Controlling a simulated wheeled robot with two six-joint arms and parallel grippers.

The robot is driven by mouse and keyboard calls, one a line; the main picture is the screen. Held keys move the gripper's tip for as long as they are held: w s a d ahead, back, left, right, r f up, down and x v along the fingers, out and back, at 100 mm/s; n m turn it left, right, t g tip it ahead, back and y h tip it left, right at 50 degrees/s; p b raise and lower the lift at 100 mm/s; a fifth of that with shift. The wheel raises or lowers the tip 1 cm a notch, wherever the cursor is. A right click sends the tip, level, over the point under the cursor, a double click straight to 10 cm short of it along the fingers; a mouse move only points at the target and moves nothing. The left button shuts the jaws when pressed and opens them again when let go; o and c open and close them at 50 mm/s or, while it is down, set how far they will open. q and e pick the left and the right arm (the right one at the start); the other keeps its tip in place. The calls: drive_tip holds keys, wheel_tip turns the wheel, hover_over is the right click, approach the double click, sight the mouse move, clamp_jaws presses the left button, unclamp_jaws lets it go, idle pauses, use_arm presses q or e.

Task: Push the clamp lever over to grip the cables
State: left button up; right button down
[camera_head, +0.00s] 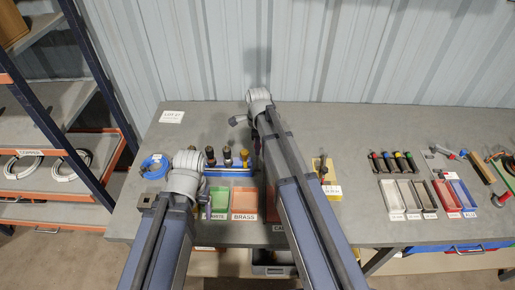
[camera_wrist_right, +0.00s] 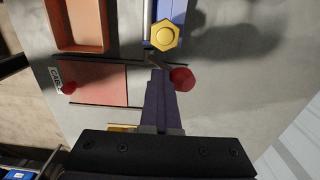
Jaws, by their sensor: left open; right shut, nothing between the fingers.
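In the right wrist view, a red ball knob (camera_wrist_right: 181,79), which looks like the clamp lever's end, sits just right of my right gripper's tips. A gold hexagonal head (camera_wrist_right: 163,35) is beyond it, on a blue strip (camera_wrist_right: 178,8). My right gripper (camera_wrist_right: 158,76) is shut and empty; I cannot tell whether it touches the knob. In the head view, a blue rail (camera_head: 228,173) carries several dark upright posts with coloured tops. My right arm hides its right end. My left gripper (camera_head: 206,207) is open by the small trays. Cables in the clamp cannot be made out.
An orange tray marked BRASS (camera_head: 244,200) and a green tray (camera_head: 220,210) stand at the bench front. Narrow bins (camera_head: 391,196) are further right.

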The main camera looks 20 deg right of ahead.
drive_tip(key=shift+s+a, duration=0.15)
drive_tip(key=shift+s, duration=0.3)
wheel_tip(320, 180, up, 6)
drive_tip(key=p, duration=0.6)
